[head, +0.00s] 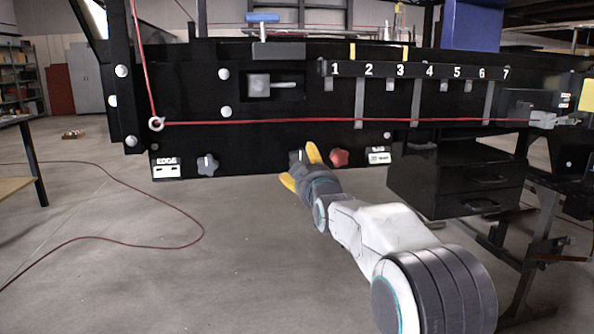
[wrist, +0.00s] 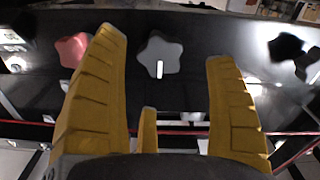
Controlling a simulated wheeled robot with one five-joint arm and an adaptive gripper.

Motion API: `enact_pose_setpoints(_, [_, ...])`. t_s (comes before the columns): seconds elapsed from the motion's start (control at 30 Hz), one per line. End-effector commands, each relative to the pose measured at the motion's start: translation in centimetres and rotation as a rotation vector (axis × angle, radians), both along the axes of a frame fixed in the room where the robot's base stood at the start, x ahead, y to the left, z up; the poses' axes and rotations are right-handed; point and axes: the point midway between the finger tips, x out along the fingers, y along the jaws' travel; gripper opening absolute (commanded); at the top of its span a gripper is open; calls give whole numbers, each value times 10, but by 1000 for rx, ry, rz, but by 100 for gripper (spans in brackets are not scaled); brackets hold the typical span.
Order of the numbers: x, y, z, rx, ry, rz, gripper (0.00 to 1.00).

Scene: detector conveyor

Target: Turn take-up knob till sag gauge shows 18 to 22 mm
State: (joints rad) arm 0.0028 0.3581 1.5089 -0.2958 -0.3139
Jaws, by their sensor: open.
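A grey star-shaped knob (wrist: 160,56) with a white pointer line is between my finger tips in the wrist view; in the head view the knob (head: 296,158) is partly hidden by my gripper. My gripper (head: 301,167) is open, its yellow fingers (wrist: 166,50) spread on either side of the knob with a gap at each. I cannot tell how far the tips stand from the panel. A red star knob (head: 339,157) is just right of it in the head view. The small gauge plate (head: 378,155) at far right seems to read SAG; its value is too small to read.
A dark knob (head: 207,165) sits by the EDGE plate (head: 168,166) at left. A red cord (head: 300,122) runs along the black conveyor frame (head: 290,138) above the knobs. Dark drawers (head: 462,190) hang at right. The floor below the knobs is clear.

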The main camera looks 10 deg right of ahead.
Motion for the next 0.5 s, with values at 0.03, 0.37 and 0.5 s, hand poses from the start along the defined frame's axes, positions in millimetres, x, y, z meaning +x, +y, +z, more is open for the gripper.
enact_pose_setpoints(0.03, [3,0,-1,-1,-2,0,79])
enact_pose_setpoints(0.37, [35,0,0,0,-1,0,79])
enact_pose_setpoints(0.5, [48,0,-1,0,0,0,79])
